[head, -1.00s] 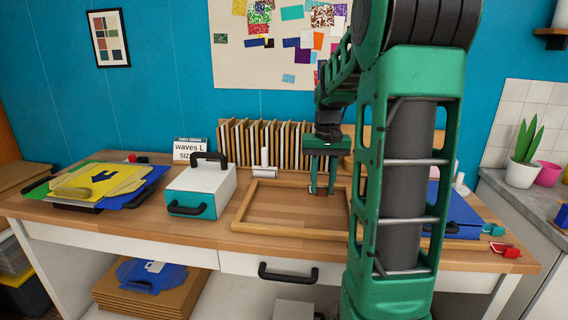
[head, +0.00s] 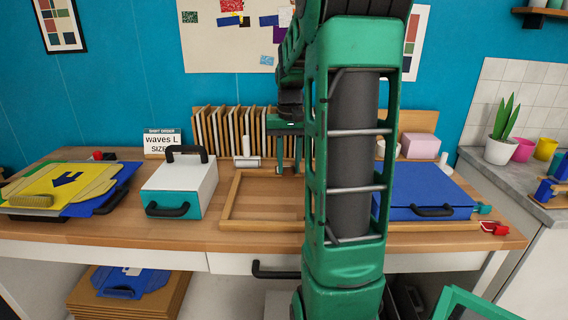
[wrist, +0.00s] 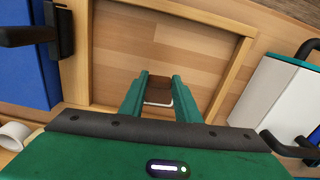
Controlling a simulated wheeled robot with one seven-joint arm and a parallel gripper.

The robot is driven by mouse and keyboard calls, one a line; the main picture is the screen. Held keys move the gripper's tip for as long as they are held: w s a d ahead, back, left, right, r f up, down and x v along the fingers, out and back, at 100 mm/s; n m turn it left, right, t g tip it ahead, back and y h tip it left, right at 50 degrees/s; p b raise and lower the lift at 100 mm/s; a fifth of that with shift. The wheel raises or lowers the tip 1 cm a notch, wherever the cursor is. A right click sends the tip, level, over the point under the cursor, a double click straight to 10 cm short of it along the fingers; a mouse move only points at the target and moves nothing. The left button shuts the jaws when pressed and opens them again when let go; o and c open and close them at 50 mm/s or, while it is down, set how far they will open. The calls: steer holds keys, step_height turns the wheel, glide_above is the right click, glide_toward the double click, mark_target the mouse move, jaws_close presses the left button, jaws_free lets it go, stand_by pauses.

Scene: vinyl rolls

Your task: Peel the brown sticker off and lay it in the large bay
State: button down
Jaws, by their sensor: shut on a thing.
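My gripper (wrist: 158,92) is shut on a small brown piece with a pale edge, the brown sticker (wrist: 158,84), in the wrist view. The sticker is between the two green fingertips. Behind it is the bare wooden floor of a shallow wooden frame (wrist: 222,92). In the head view the frame (head: 226,203) lies on the workbench, and my gripper (head: 289,168) is near its back edge, partly hidden by my arm. No marked large bay can be told apart.
A white and teal box (head: 178,188) with black handles stands left of the frame. A blue case (head: 425,198) lies to the right. Upright boards (head: 222,132) and a white roller (head: 246,158) stand behind. Yellow and blue sheets (head: 60,182) lie at far left.

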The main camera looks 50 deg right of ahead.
steer(key=shift+f, duration=3.3)
steer(key=shift+f, duration=0.1)
steer(key=shift+f, duration=0.4)
steer(key=shift+f, duration=0.1)
steer(key=shift+f, duration=0.55)
steer(key=shift+f, duration=0.15)
steer(key=shift+f, duration=0.5)
steer(key=shift+f, duration=0.15)
